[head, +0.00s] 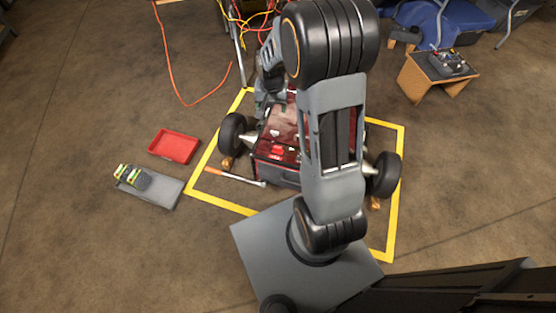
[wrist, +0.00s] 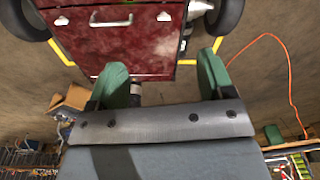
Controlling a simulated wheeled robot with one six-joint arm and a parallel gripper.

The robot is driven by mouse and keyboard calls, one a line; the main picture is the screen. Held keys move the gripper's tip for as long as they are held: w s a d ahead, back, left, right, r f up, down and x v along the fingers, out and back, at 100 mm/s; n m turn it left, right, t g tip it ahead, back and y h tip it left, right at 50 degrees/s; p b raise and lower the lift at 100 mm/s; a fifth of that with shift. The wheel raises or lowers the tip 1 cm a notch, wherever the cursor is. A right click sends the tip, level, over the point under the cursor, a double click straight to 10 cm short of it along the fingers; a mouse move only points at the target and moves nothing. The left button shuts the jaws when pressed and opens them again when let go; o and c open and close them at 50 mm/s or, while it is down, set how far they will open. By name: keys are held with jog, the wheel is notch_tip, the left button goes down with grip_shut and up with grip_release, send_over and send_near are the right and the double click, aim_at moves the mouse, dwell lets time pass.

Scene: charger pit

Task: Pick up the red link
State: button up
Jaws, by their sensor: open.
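A small bright red piece (head: 277,150) lies on the front top of the dark red wheeled chassis (head: 262,165). It may be the red link, but it is too small to tell its shape. In the wrist view I see only the chassis front (wrist: 125,50), with no separate red link that I can make out. My gripper (wrist: 162,75) is open, its two green fingers apart with nothing between them. In the head view it is partly hidden behind my arm, near the rear left of the chassis.
Yellow tape (head: 220,205) frames the chassis on the floor. A long-handled tool (head: 235,177) lies near the chassis front. Orange cable (head: 172,70) runs behind.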

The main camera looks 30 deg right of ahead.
jog(key=m+g+b, duration=0.1)
jog(key=m+b, duration=0.1)
jog(key=b, duration=0.4)
send_over(278, 147)
notch_tip(278, 147, down, 17)
notch_tip(278, 147, down, 9)
jog(key=shift+w+r+b, duration=0.15)
jog(key=shift+r+b, duration=0.05)
jog(key=shift+b, duration=0.85)
jog(key=shift+f+b, duration=1.4)
jog(key=shift+f, duration=1.7)
jog(key=shift+c, duration=0.2)
jog(key=shift+r, duration=0.1)
jog(key=c, duration=0.8)
jog(key=shift+r, duration=0.15)
